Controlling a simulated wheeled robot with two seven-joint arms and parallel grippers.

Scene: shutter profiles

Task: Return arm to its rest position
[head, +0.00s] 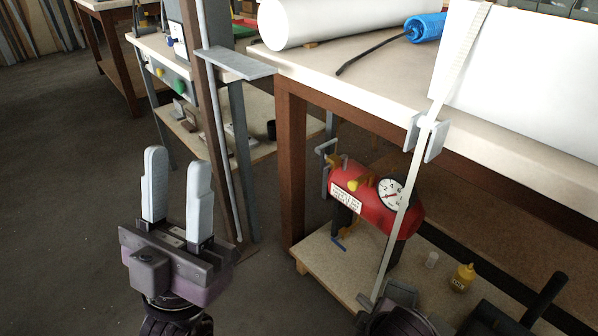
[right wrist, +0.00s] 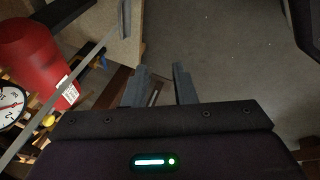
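My left gripper (head: 177,185) stands upright at the lower left of the head view. Its two pale grey fingers are apart with nothing between them. In the right wrist view my right gripper (right wrist: 159,72) has its dark fingers apart, and I see nothing held between them. In the head view only part of my right arm shows at the bottom, and its fingertips are hard to make out. A long thin pale profile (head: 405,195) runs steeply from the table top down past the front edge, through a grey two-plate bracket (head: 425,137). It passes left of the right gripper in the wrist view (right wrist: 62,84).
A workbench (head: 350,75) carries a white roll (head: 325,20), a blue coiled hose (head: 425,27) and a white panel. Below it, a red tank (head: 372,200) with a gauge and a yellow bottle (head: 463,277) stand on a low shelf. Open floor (head: 70,200) lies at left.

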